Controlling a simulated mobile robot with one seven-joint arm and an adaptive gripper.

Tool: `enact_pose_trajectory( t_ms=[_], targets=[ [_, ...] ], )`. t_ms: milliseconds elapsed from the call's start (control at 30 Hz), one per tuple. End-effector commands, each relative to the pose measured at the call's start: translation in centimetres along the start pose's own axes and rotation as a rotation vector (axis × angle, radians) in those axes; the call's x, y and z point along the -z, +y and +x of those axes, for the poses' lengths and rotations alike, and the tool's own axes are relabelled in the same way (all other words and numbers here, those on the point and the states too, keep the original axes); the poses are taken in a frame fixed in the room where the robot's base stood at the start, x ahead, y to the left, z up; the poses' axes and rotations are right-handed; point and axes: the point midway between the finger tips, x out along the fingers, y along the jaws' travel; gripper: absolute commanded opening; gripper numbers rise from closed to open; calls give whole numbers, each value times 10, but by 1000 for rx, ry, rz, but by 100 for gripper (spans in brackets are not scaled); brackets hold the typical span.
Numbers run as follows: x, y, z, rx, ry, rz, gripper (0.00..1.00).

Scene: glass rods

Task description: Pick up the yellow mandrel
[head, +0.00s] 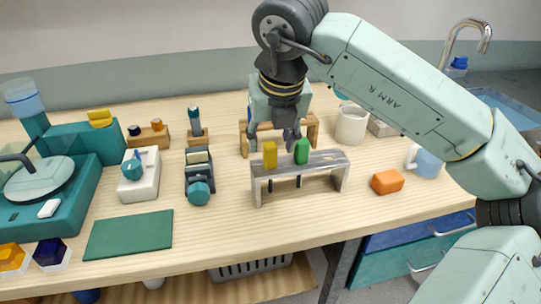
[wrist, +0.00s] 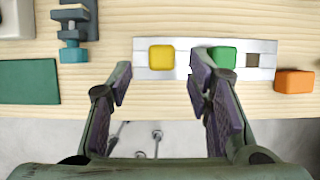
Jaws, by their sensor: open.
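The yellow mandrel (head: 270,154) stands upright in a grey metal rack (head: 328,160), its block-shaped head above the top plate and a thin dark rod below. In the wrist view the yellow mandrel's head (wrist: 161,57) shows from above, beyond the fingertips and between their lines. My gripper (head: 272,137) is open and empty, above and behind the rack in the head view. In the wrist view my gripper (wrist: 160,80) has its fingers spread, apart from the yellow head. The right finger is close to the green mandrel's head (wrist: 221,57) in that picture; contact cannot be told.
The green mandrel (head: 301,152) stands beside the yellow one. A free square hole (wrist: 253,60) is at the rack's right. An orange block (head: 387,182) lies right of the rack. A wooden stand (head: 313,128) is behind, and a clamp device (head: 199,175) is left.

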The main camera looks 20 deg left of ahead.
Motion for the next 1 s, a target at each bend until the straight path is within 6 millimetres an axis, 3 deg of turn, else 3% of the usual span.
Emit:
enact_pose_trajectory(
  t_ms=[300,633,1000],
  targets=[
    [-2,-1,42,-4,3,-1,46],
    [-2,-1,50,-2,1,-1,45],
    [-2,-1,49,-2,1,-1,20]
  ],
)
